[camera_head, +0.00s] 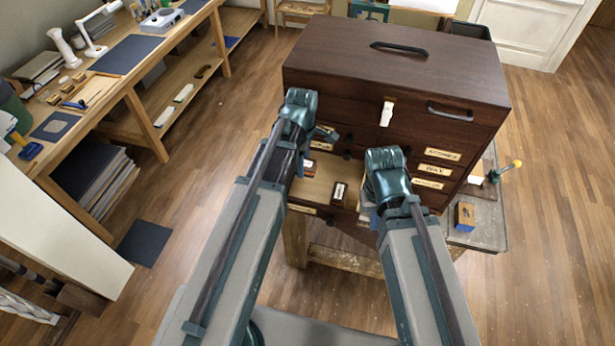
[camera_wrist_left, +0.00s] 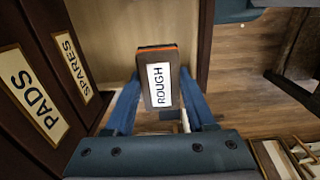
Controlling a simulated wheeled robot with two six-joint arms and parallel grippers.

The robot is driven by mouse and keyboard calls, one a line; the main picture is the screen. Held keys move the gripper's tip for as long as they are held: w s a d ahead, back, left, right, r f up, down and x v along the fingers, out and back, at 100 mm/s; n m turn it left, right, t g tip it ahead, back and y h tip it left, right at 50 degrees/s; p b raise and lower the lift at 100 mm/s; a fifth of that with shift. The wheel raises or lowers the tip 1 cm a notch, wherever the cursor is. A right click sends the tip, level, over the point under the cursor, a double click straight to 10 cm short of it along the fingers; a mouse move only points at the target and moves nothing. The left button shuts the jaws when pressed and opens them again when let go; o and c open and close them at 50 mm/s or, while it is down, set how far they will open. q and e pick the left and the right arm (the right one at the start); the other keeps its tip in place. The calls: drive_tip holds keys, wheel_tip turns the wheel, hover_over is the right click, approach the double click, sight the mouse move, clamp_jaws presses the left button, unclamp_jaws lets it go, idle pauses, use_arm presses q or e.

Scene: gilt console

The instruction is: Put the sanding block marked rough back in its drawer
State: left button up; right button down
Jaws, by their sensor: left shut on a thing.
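The sanding block marked ROUGH (camera_wrist_left: 160,72) is dark with an orange edge and a white label. My left gripper (camera_wrist_left: 160,100) is shut on it, one blue finger on each side. The block is over or in the left part of an open drawer (camera_wrist_left: 185,22); I cannot tell its exact height. In the head view the open drawer (camera_head: 318,190) shows a pale wooden floor and a dark block with a white label (camera_head: 340,193), too small to read. My right gripper (camera_head: 388,180) is by the drawer's right end, its fingers hidden.
The brown chest (camera_head: 350,65) carries closed drawers labelled PADS (camera_wrist_left: 32,92) and SPARES (camera_wrist_left: 74,68). A grey side surface (camera_head: 485,228) at the right holds a blue and orange block (camera_head: 465,216). A workbench (camera_head: 120,75) stands at the left, with open floor between.

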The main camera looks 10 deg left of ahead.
use_arm(q)
drive_tip(key=shift+w, duration=0.25)
drive_tip(key=shift+s, duration=0.1)
drive_tip(key=shift+s+f+b, duration=0.1)
drive_tip(key=shift+f+b, duration=0.1)
drive_tip(key=shift+b, duration=0.1)
drive_tip(key=b, duration=0.6)
hover_over(304, 189)
wheel_tip(304, 189, down, 6)
drive_tip(key=shift+r, duration=0.1)
drive_tip(key=shift+f+b, duration=1.65)
drive_tip(key=shift+f, duration=0.15)
drive_tip(key=shift+f, duration=0.15)
drive_tip(key=o, duration=1.2)
